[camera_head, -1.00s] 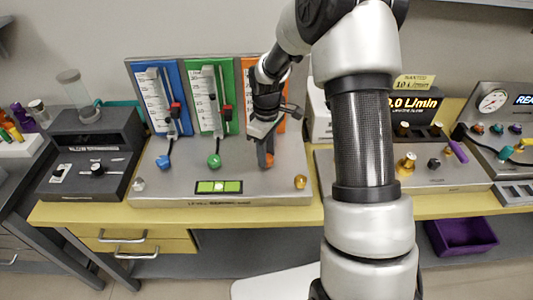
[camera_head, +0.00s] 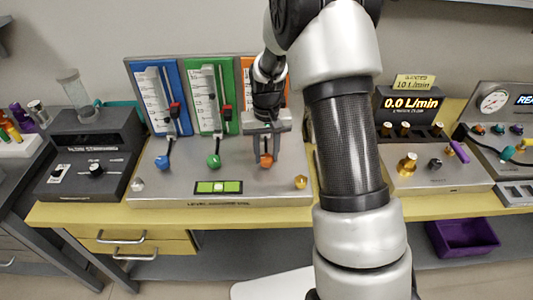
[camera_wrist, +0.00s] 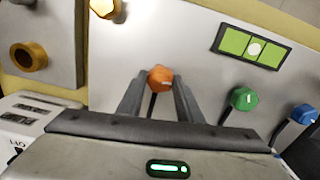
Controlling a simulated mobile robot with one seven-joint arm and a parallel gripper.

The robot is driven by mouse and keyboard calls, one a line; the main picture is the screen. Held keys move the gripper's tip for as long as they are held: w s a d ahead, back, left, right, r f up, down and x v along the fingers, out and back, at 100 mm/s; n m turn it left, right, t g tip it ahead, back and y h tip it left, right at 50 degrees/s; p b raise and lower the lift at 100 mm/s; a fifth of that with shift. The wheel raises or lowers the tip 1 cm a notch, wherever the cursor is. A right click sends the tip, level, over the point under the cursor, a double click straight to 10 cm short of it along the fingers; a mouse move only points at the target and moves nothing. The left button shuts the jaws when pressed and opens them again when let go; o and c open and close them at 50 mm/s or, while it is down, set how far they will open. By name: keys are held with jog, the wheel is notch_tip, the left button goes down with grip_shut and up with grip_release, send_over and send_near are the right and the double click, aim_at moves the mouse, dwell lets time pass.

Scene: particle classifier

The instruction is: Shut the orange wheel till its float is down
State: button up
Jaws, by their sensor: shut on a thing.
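The orange wheel (camera_head: 266,160) is on the sloped grey front of the level panel, right of the green wheel (camera_head: 214,161) and the blue wheel (camera_head: 162,161). My gripper (camera_head: 266,152) is over it from above. In the wrist view the orange wheel (camera_wrist: 160,78) sits between the tips of my two fingers, which are shut on it. The orange gauge board (camera_head: 252,76) stands behind. My arm and gripper hide most of it, and I cannot see its float. The green and blue boards show their red floats (camera_head: 226,108).
A green level indicator (camera_head: 218,187) is at the panel's front edge, with a brass knob (camera_head: 300,182) to the right. A display reading 0.0 L/min (camera_head: 409,103) stands further right. The bench's yellow front edge (camera_head: 130,221) runs below.

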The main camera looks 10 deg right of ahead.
aim_at(267, 157)
jog(key=m, duration=0.4)
jog(key=shift+r+m, duration=0.1)
jog(key=shift+m, duration=0.2)
jog(key=m+p, duration=0.1)
jog(key=m, duration=0.3)
jog(key=shift+m, duration=0.3)
jog(key=m+p, duration=0.2)
jog(key=m, duration=0.3)
jog(key=shift+r+p, duration=0.1)
jog(key=shift+p, duration=0.2)
jog(key=shift+w+m+p, duration=0.1)
jog(key=shift+m+p, duration=0.7)
jog(key=shift+m, duration=1.3)
jog(key=o, duration=1)
jog(key=shift+o, duration=0.2)
notch_tip(267, 157, up, 17)
jog(key=p, duration=0.1)
